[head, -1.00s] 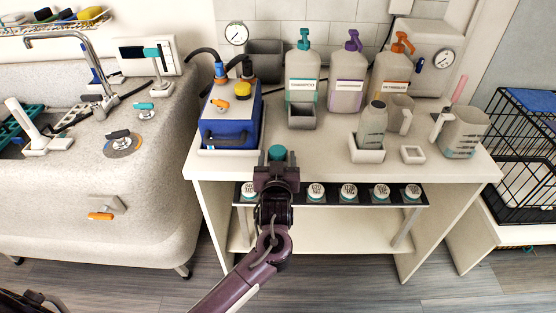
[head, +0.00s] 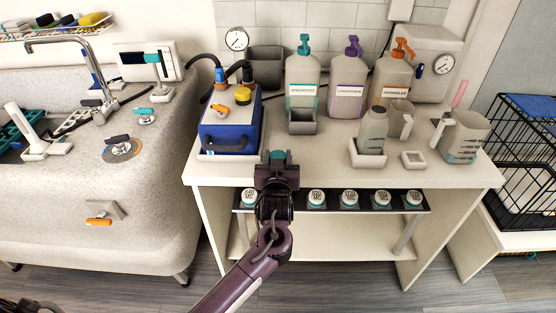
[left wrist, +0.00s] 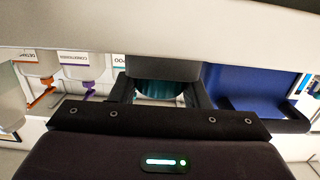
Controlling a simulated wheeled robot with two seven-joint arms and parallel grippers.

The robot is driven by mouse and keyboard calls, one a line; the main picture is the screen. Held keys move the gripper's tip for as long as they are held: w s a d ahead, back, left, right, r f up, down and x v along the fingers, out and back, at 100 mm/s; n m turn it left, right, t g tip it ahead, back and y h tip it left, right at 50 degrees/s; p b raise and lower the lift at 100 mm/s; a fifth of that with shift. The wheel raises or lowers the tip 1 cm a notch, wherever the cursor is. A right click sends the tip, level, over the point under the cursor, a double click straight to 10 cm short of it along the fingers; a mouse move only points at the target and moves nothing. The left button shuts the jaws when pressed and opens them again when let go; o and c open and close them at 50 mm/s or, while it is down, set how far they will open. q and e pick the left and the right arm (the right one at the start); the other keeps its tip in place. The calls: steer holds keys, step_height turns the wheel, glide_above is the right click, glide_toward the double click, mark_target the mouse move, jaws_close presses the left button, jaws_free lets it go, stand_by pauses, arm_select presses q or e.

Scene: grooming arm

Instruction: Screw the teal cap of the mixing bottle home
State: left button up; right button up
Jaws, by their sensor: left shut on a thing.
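The teal cap (head: 278,156) is at the front left of the white table, between the fingers of my left gripper (head: 277,161). This gripper is shut on it. In the left wrist view the teal cap (left wrist: 160,89) shows between the two dark fingers, its upper part hidden. Whether the cap touches the tabletop cannot be told. The likely mixing bottle (head: 373,130), grey and upright, stands in a white square holder (head: 367,158) further right, well apart from the gripper. My right gripper is not in view.
A blue machine (head: 230,130) stands just behind and left of my left gripper. Pump bottles (head: 302,85) line the back. A clear jug (head: 466,140) and a small white square dish (head: 413,159) are at the right. The table's middle front is clear.

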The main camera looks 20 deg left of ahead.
mark_target(278, 156)
arm_select(q)
steer(key=shift+c, duration=0.5)
steer(key=shift+r, duration=0.15)
steer(key=shift+r+p, duration=1.9)
steer(key=shift+p, duration=0.15)
